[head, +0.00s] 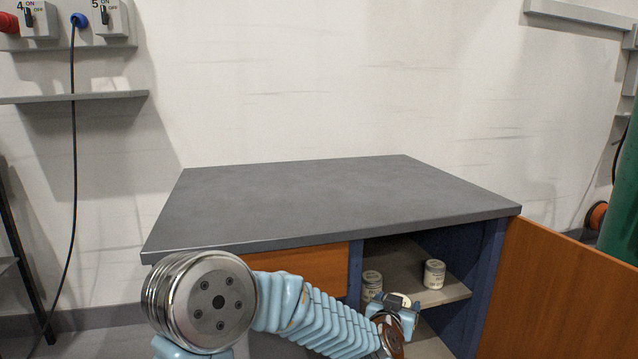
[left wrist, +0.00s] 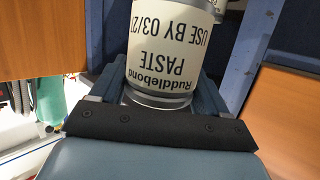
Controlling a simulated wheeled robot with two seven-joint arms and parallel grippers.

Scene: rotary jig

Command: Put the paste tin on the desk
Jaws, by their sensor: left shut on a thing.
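The paste tin (left wrist: 165,50) is large in the left wrist view, a cream tin with a silver rim and a black label reading "Ruddlebond PASTE USE BY 03/2", upside down in the picture. My left gripper (left wrist: 160,92) is shut on it, with a finger on either side. In the head view my left gripper (head: 397,307) is at the open cabinet front, below the desk top, and the held tin is mostly hidden there. The desk (head: 310,200) has a bare grey top. My right gripper is not in view.
Two similar pale tins, one at the left (head: 372,280) and one at the right (head: 434,273), stand in the open cabinet. The cabinet shelf (head: 455,292) lies under the desk top. An orange-brown door (head: 560,290) stands open at the right.

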